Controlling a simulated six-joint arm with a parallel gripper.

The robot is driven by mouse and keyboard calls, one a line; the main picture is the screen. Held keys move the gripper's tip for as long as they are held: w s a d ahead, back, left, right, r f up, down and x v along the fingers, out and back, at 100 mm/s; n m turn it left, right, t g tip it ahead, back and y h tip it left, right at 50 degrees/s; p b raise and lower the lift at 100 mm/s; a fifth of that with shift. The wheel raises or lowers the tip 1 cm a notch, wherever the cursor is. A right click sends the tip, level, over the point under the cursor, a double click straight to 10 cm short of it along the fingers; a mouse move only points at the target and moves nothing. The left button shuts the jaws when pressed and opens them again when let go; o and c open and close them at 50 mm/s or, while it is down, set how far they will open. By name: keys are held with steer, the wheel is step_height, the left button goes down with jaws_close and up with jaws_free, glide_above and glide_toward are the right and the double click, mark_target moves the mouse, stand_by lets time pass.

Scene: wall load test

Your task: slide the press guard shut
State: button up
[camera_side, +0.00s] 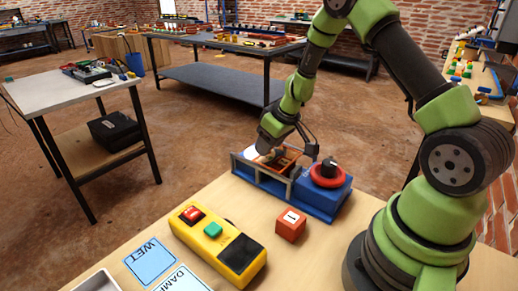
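The blue press unit (318,202) stands near the far edge of the wooden table. A red ring with a black knob (328,170) sits on its right end. An orange-framed part (288,160), perhaps the guard, shows at its left end behind a low grey-blue rail. How far the guard is open is not clear. My gripper (262,152) reaches down over this left end, at or very near the orange part. The fingers are small and partly hidden, so contact and finger opening cannot be made out.
A yellow control box (218,242) with red, green and black parts lies in front of the press. A red-orange block (291,224) stands between box and arm. WET (150,262) and DAMP (183,282) cards and a tray (97,283) lie at the front left.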

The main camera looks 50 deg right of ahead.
steer(key=shift+d, duration=0.1)
stand_by(0.5)
steer(key=shift+r, duration=3.45)
steer(key=shift+r, duration=0.1)
steer(key=s+a+r, duration=0.3)
steer(key=a+r, duration=0.3)
steer(key=r, duration=0.3)
steer(key=s+a+r+m+t, duration=0.1)
steer(key=s+a+r, duration=0.1)
steer(key=s, duration=0.4)
steer(key=s+a+r+m, duration=0.1)
steer(key=s+a+r, duration=0.2)
steer(key=s, duration=0.3)
steer(key=s+a+r+m+t+y, duration=0.1)
steer(key=s+a+r, duration=0.1)
steer(key=s, duration=0.4)
steer(key=shift+a+r+m+t, duration=0.3)
steer(key=shift+a+r+m, duration=0.1)
steer(key=shift+a, duration=0.25)
